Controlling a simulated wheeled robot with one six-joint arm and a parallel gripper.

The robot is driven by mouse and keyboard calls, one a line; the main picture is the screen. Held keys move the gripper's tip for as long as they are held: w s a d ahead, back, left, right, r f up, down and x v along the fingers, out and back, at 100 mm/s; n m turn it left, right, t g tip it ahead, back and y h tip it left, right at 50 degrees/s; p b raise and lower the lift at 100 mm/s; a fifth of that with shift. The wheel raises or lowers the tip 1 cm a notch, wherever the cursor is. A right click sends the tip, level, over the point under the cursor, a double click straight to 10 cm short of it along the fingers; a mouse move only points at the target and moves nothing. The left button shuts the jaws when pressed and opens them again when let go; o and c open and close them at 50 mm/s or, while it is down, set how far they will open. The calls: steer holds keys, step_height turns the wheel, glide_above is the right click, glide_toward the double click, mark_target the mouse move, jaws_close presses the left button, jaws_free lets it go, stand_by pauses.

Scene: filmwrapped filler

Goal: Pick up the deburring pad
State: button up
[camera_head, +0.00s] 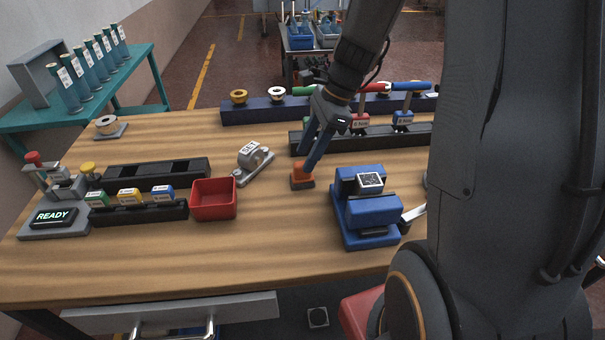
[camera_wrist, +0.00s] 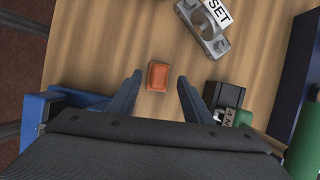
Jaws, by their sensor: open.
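The deburring pad looks to be the small orange block (camera_head: 303,180) standing on the wooden bench near its middle. In the wrist view the orange block (camera_wrist: 157,76) lies in line with the gap between my fingertips, with clear space on both sides. My gripper (camera_head: 307,160) points down at it, its blue fingers apart and empty. In the head view the fingers overlap the block's upper part. Whether the tips are level with it or above it, I cannot tell.
A blue vise (camera_head: 366,212) stands close on the right. A grey clamp marked SET (camera_head: 252,160) and a red bin (camera_head: 213,199) are on the left. A dark tool rack (camera_head: 375,134) runs behind. Bare wood (camera_head: 285,225) lies in front.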

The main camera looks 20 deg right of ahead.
mark_target(302, 163)
steer(key=shift+p+x, duration=0.35)
steer(key=shift+x, duration=1.45)
jaws_close()
steer(key=shift+r, duration=0.1)
step_height(302, 163, up, 10)
steer(key=shift+f+b, duration=0.1)
steer(key=shift+b, duration=0.7)
